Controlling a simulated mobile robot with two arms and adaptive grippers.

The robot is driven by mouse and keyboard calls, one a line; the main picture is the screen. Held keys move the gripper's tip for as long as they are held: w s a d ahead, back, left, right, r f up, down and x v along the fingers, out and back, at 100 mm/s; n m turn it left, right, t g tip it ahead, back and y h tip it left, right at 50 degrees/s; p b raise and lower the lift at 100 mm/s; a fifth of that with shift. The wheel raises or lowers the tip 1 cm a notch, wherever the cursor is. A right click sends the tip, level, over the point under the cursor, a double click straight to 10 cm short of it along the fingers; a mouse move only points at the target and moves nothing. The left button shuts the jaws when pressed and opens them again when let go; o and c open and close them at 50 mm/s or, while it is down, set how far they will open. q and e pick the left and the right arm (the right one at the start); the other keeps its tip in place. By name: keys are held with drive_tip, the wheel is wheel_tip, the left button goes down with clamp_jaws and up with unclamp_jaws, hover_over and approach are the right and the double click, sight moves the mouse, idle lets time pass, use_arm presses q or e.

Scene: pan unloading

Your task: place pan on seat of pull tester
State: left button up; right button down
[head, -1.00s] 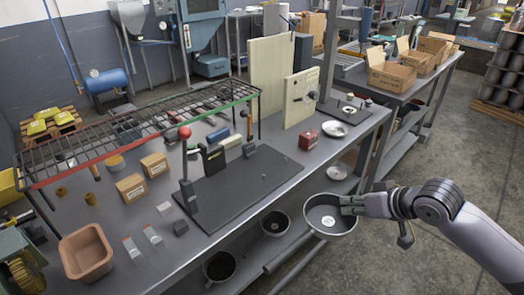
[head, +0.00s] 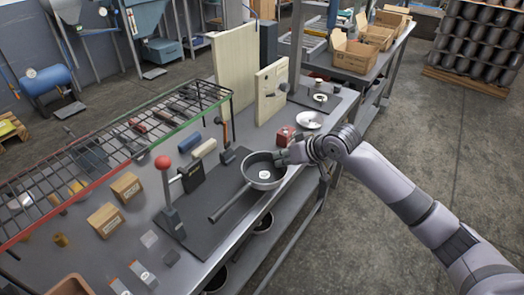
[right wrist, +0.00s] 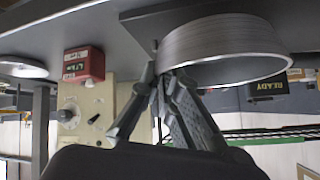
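The pan (head: 258,183) is a dark round pan with a pale label inside and a long handle (head: 229,204) pointing to the lower left. My right gripper (head: 281,158) is shut on the pan's far right rim. In the right wrist view the fingers (right wrist: 165,92) meet at the edge of the pan's ribbed side wall (right wrist: 225,42). The pan is over the right part of a black base plate (head: 203,232), which carries a lever with a red knob (head: 163,162); this looks like the pull tester. The pan hides its seat area. I cannot tell whether the pan touches the plate. My left gripper is out of view.
A red box (head: 285,136) and a silver dish (head: 309,120) stand just beyond the pan. A wire rack (head: 120,145) stands over the bench's left part. Cardboard blocks (head: 126,187) lie left of the lever. Pale upright boards (head: 271,92) stand behind.

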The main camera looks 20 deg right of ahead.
sight(264, 154)
drive_tip(key=w+a, duration=0.1)
drive_tip(key=w, duration=0.1)
drive_tip(key=w+a+p, duration=0.1)
drive_tip(key=w, duration=0.1)
drive_tip(key=w+a, duration=0.1)
drive_tip(key=w, duration=0.1)
drive_tip(key=shift+w+a+r, duration=0.15)
drive_tip(key=shift+w+a, duration=0.15)
drive_tip(key=shift+w, duration=0.1)
wheel_tip(264, 154, down, 3)
drive_tip(key=shift+r+p, duration=0.1)
drive_tip(key=shift+p, duration=0.6)
drive_tip(key=shift+f, duration=0.45)
drive_tip(key=shift+f, duration=0.1)
drive_tip(key=c, duration=1.8)
unclamp_jaws()
drive_tip(key=b+v, duration=0.1)
drive_tip(key=v, duration=1.1)
